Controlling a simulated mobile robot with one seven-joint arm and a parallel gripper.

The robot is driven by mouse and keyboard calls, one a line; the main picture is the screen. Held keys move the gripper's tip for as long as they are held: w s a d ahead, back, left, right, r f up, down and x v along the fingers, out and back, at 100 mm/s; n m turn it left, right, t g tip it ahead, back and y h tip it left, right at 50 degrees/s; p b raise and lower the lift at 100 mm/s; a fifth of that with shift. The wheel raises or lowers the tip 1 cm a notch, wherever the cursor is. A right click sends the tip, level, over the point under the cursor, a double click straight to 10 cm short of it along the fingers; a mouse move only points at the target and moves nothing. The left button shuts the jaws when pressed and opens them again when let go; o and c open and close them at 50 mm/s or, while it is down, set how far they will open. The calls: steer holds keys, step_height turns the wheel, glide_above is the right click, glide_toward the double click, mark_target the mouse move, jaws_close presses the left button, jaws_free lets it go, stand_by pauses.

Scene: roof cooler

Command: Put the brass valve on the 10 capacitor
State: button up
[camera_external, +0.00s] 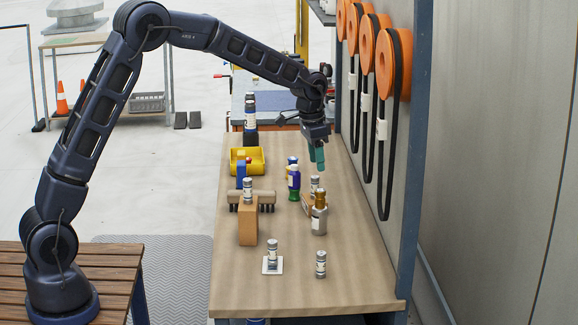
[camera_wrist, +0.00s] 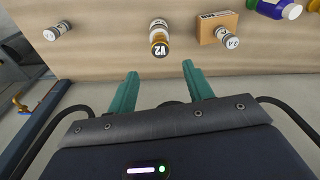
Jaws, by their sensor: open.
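The brass valve (camera_external: 319,212), a silver body with a brass top, stands upright on the wooden bench near its right side. In the wrist view the valve (camera_wrist: 159,40) shows a V2 label, ahead of the gap between my fingers. My gripper (camera_external: 317,160) is open and empty, above and apart from the valve. Its teal fingers (camera_wrist: 158,85) are spread. Silver capacitors with white labels stand on a tall cardboard block (camera_external: 248,190), on a white card (camera_external: 272,252), on the bench (camera_external: 320,263) and at a low box (camera_external: 314,184). I cannot read which one is 10.
A low cardboard box (camera_wrist: 216,24) is close beside the valve. A blue and green bottle (camera_external: 294,181), a brush (camera_external: 265,197) and a yellow bin (camera_external: 256,164) stand farther back. Orange reels (camera_external: 393,65) with hanging belts line the right wall. The front left bench is clear.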

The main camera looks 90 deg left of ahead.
steer(key=s+d+r+m+t, duration=0.1)
steer(key=s+d+r, duration=0.7)
steer(key=d, duration=0.4)
steer(key=s+d+r, duration=0.8)
steer(key=s+d, duration=0.1)
steer(key=d, duration=0.2)
steer(key=s+d+f, duration=0.1)
steer(key=s+d, duration=0.3)
steer(key=s, duration=0.4)
steer(key=s+d+f+t, duration=0.1)
steer(key=s+d, duration=0.4)
steer(key=s, duration=0.4)
steer(key=s+d+f+m+t, duration=0.1)
steer(key=s+d, duration=0.3)
steer(key=s, duration=0.5)
steer(key=shift+d, duration=0.4)
